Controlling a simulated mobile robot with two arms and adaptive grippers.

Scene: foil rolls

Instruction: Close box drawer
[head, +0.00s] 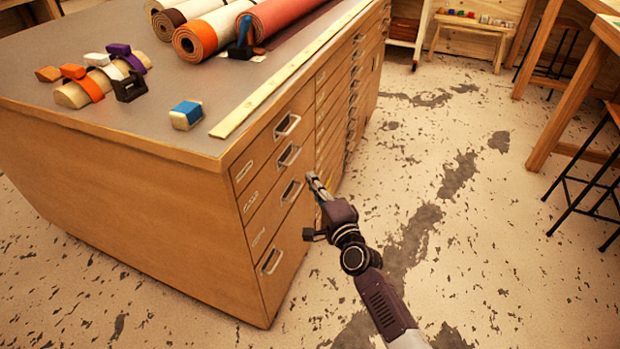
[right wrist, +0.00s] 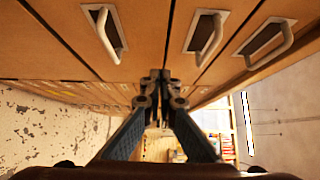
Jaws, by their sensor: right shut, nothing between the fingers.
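A wooden cabinet (head: 130,185) with a grey top has stacked drawers on its right-hand face. The near column has several drawers with metal pull handles, among them a top handle (head: 287,126) and a bottom handle (head: 271,261). All the drawer fronts in view look flush with the cabinet. My right gripper (head: 312,181) is shut and empty, just in front of the drawer face. In the right wrist view its fingers (right wrist: 160,80) meet close to the drawer fronts (right wrist: 150,60), between two handles; contact cannot be told. My left gripper is not in view.
Foil rolls (head: 205,32), a wooden strip (head: 290,75), a blue-topped block (head: 187,114) and coloured tools (head: 95,80) lie on the cabinet top. A wooden table (head: 590,60) and stools stand at the right. The floor between is clear.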

